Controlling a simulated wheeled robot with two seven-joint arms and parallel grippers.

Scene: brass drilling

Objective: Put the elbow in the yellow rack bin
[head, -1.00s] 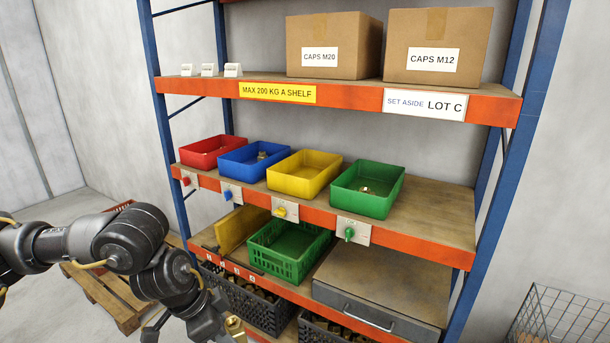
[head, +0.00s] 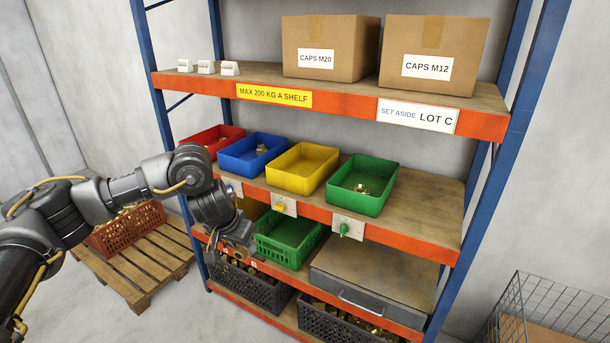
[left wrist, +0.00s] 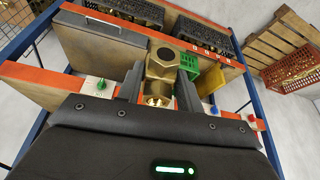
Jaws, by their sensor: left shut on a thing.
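My left gripper (head: 239,249) is in front of the rack, below the bin shelf. It is shut on the brass elbow (left wrist: 162,63), which shows between the jaws in the left wrist view. In the head view the elbow is mostly hidden by the gripper. The yellow rack bin (head: 301,169) stands on the middle shelf between the blue and green bins, up and to the right of the gripper. Its visible inside looks empty. My right gripper is not in view.
The blue bin (head: 254,153) and green bin (head: 362,185) hold brass parts. The orange shelf edge (head: 318,208) with tags lies between gripper and bins. A pallet (head: 150,262) with a red crate (head: 127,229) stands at left.

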